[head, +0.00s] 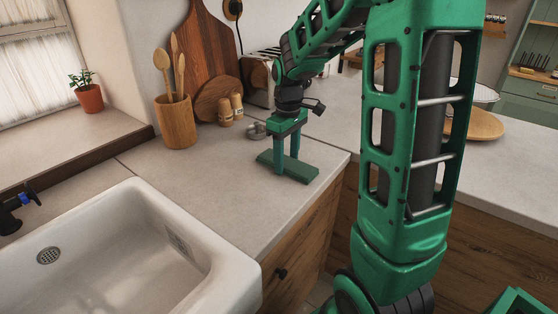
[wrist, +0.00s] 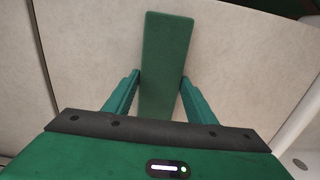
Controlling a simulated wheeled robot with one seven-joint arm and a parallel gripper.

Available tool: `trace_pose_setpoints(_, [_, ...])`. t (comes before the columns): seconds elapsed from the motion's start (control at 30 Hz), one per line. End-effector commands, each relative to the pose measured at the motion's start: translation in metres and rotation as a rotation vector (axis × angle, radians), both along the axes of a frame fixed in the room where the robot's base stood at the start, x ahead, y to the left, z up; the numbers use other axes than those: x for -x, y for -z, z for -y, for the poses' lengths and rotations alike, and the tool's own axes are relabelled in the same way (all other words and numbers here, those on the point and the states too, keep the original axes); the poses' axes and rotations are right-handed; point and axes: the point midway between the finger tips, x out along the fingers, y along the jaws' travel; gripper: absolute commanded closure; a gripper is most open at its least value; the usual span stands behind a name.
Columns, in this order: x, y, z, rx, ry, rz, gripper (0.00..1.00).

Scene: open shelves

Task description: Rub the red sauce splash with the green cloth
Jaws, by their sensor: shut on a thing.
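The green cloth (head: 304,174) is a flat, dark green rectangular pad at the front right of the counter, near its edge. My gripper (head: 287,160) points down from above and is shut on it. In the wrist view the cloth (wrist: 166,50) stretches away between the two green fingers of my gripper (wrist: 160,85), one on each side. The cloth looks to be on or just above the counter; I cannot tell which. No red sauce splash shows in either view; the cloth and my arm hide parts of the counter.
A white sink (head: 190,245) lies at front left. A wooden utensil pot (head: 177,122), two small shakers (head: 226,112), cutting boards (head: 205,45) and a small metal item (head: 255,131) stand behind. The counter (head: 185,175) between sink and pot is clear.

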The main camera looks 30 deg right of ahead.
Motion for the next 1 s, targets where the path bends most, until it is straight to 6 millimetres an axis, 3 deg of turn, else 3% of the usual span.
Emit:
trace_pose_setpoints(0.4, [0.003,0.003,-0.036,-0.001,-0.007,-0.004,0.74])
trace_pose_setpoints(1.0, [0.004,-0.053,-0.035,-0.001,0.003,0.002,0.74])
